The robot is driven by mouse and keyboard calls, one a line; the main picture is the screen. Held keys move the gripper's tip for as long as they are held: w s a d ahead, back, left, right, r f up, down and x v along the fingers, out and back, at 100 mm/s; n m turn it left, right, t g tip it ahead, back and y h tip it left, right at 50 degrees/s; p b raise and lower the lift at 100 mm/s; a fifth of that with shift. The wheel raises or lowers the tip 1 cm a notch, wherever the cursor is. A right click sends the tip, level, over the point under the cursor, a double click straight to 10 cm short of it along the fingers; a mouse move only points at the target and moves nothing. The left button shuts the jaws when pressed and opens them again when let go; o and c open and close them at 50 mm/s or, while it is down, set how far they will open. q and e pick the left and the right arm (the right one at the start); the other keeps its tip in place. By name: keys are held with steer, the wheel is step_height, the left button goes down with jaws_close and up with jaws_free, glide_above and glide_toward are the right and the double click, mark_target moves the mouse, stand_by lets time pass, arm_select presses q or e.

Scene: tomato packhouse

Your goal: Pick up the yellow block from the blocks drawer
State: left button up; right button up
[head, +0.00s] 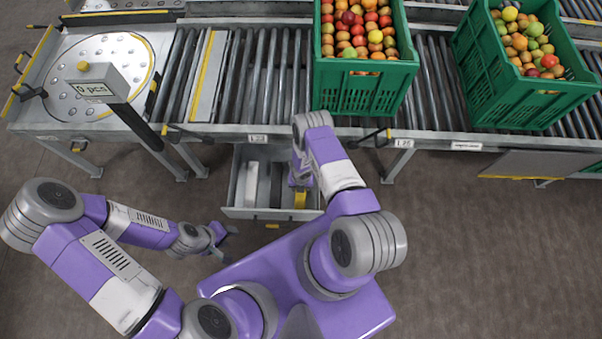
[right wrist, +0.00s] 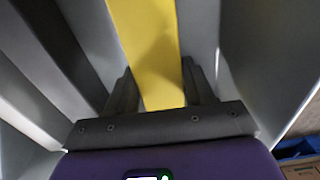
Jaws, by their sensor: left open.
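The blocks drawer (head: 270,214) is pulled open below the conveyor. In it lie a white block (head: 252,183), a dark block (head: 276,185) and, at the right, the yellow block (head: 300,201), partly hidden by my right arm. My right gripper (head: 300,183) reaches down into the drawer over the yellow block. In the right wrist view, the fingers of my right gripper (right wrist: 162,92) lie against both sides of the yellow block (right wrist: 148,45), with no gap visible. My left gripper (head: 228,243) is open and empty, left of the drawer and below its front.
The roller conveyor (head: 262,75) runs above the drawer. Green crates of tomatoes stand on it, one in the middle (head: 362,92) and one at the right (head: 512,96). A counter display (head: 97,85) stands at the left. The floor right of my arms is clear.

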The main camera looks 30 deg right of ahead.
steer(key=c, duration=0.6)
steer(key=shift+o, duration=0.2)
steer(key=shift+r, duration=0.1)
